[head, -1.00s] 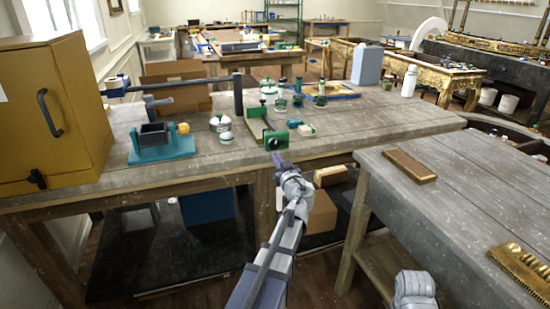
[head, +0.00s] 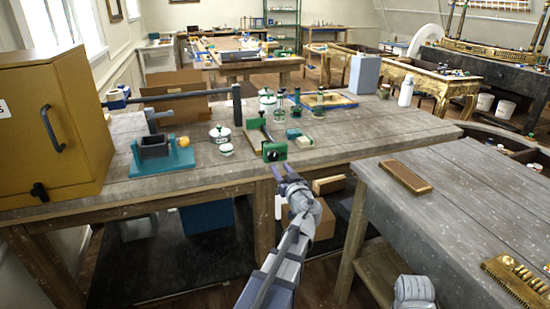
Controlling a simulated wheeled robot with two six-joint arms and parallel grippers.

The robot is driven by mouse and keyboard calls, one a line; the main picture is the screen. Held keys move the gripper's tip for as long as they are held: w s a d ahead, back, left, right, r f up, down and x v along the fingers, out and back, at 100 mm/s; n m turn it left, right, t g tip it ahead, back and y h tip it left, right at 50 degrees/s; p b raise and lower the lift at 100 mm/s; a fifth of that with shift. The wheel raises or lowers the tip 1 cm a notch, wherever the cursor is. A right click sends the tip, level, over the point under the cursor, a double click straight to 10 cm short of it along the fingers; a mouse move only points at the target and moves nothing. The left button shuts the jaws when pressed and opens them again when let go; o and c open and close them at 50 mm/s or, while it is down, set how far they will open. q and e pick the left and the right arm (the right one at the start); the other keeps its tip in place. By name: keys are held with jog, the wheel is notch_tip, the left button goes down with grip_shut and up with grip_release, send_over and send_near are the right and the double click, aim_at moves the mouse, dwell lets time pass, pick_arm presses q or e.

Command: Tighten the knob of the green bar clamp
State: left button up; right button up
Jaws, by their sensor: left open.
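The green bar clamp (head: 274,150) lies on the wooden workbench near its front edge. Its green end block faces me, with a dark knob (head: 272,156) on the front. The bar runs back from the block towards a second green jaw (head: 254,122). My left gripper (head: 283,168) is open and empty, in front of the bench edge, just below and slightly right of the knob in the head view. It looks apart from the clamp. Part of my right arm (head: 415,292) shows at the bottom, but its gripper is out of view.
A teal vise (head: 163,158) and white jars (head: 220,134) stand left of the clamp. A small green block (head: 293,133) lies to its right. A yellow cabinet (head: 58,130) is at far left. A grey table (head: 460,190) with a brown block (head: 405,177) stands right.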

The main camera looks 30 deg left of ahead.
aim_at(274, 158)
pick_arm(q)
jog(key=shift+o, duration=0.7)
jog(key=o, duration=0.3)
jog(key=shift+w+a, duration=0.3)
jog(key=shift+o, duration=0.8)
jog(key=x, duration=0.7)
jog(key=shift+c, duration=0.2)
grip_shut()
